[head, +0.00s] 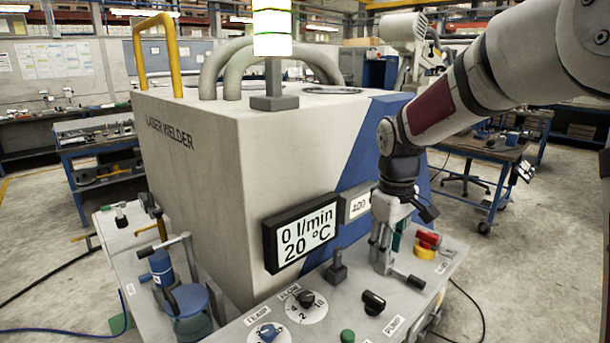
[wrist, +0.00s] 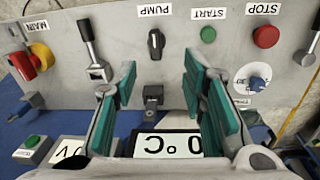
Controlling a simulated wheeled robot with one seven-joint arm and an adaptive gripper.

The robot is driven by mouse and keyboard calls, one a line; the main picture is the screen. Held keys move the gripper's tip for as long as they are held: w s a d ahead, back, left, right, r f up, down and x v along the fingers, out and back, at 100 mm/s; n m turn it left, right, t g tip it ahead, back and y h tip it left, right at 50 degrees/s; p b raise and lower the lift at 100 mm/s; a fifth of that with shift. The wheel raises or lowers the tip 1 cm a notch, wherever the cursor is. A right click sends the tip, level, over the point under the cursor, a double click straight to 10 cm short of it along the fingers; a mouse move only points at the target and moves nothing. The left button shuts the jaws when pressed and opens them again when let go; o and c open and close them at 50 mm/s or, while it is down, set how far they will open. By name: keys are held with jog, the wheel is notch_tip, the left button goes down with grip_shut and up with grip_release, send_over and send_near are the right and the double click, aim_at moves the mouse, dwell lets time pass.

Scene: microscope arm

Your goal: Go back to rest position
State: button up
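My gripper (head: 385,262) points down over the right part of the control panel (head: 455,250) in the head view. In the wrist view my gripper (wrist: 160,88) shows two teal-padded fingers spread apart, with nothing between the pads. The black PUMP knob (wrist: 155,43) and a small dark block (wrist: 152,97) show through the gap. In the head view the fingers are partly hidden behind one another, and I cannot tell whether they touch the panel.
The laser welder cabinet (head: 200,170) stands left of my arm; its display (head: 305,237) reads 0 l/min, 20 °C. The red and yellow main switch (head: 428,243), a lever (head: 337,268) and a black knob (head: 373,302) stick up near my gripper. Floor (head: 520,250) is clear at right.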

jog(key=s+r+m+t, duration=0.2)
jog(key=s+r+m, duration=0.1)
jog(key=s+r, duration=0.8)
jog(key=s+f+m+t, duration=0.1)
jog(key=s+m, duration=0.3)
jog(key=s, duration=1.2)
jog(key=shift+f+t, duration=0.4)
jog(key=shift+t, duration=0.4)
